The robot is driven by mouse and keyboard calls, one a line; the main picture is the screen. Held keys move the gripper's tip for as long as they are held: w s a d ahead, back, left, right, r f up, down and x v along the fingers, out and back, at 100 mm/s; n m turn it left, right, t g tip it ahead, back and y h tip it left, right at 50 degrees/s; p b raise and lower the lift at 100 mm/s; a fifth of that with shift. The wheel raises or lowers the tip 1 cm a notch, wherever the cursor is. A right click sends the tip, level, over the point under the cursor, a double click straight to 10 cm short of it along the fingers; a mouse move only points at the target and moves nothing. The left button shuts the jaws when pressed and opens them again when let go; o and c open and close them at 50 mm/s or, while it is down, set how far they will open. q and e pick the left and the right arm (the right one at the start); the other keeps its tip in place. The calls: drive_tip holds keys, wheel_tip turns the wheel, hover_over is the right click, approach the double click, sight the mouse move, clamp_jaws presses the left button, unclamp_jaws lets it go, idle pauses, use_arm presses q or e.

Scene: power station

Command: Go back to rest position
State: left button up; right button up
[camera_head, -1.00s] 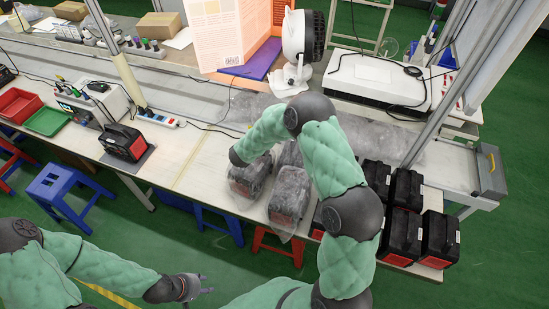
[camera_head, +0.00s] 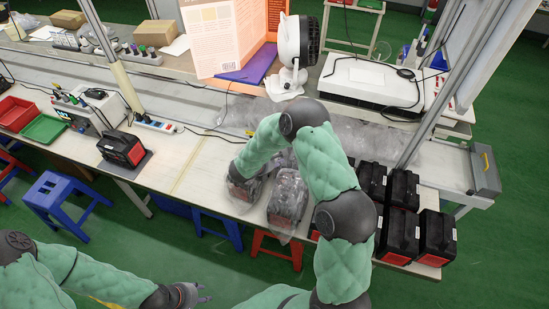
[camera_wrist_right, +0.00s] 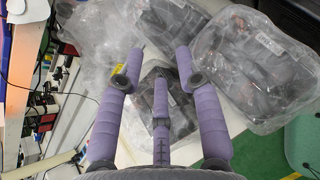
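My left gripper (camera_head: 200,292) hangs low at the bottom of the head view, in front of and below the table edge. Its small fingers look spread and empty. My right arm reaches over the table in the head view, and its gripper is hidden there behind the forearm. In the right wrist view, the purple fingers of my right gripper (camera_wrist_right: 160,55) are apart with nothing between them. They point down over a dark power station (camera_wrist_right: 178,118) and bagged ones. Two bagged power stations (camera_head: 287,198) stand by the right forearm in the head view.
Several black power stations (camera_head: 402,188) stand at the table's right end. Another (camera_head: 121,148) stands at the left, near a green tray (camera_head: 44,129). A white fan (camera_head: 288,60) stands behind my right arm. Blue (camera_head: 62,190) and red stools are in front of the table (camera_head: 180,160).

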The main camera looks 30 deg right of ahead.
idle(0.3)
drive_tip(key=s+a+f+m+g+y, duration=0.2)
drive_tip(key=s+a+f+g+y, duration=0.15)
drive_tip(key=s+f, duration=0.35)
drive_tip(key=s+a+f+m+g+y, duration=0.3)
drive_tip(key=s+a+f, duration=0.2)
drive_tip(key=s, duration=0.4)
drive_tip(key=s+a+f+m+t+y, duration=0.2)
drive_tip(key=s+a+f+m+y, duration=0.2)
drive_tip(key=s+a+m+y, duration=0.8)
drive_tip(key=a+f+m+h+b, duration=0.2)
drive_tip(key=f+m+b, duration=0.1)
drive_tip(key=f+b, duration=0.8)
drive_tip(key=a+f+m+h+b, duration=0.2)
drive_tip(key=a+f+m+b, duration=0.1)
drive_tip(key=f+b, duration=0.8)
drive_tip(key=shift+w+h+b, duration=0.35)
drive_tip(key=shift+b, duration=0.5)
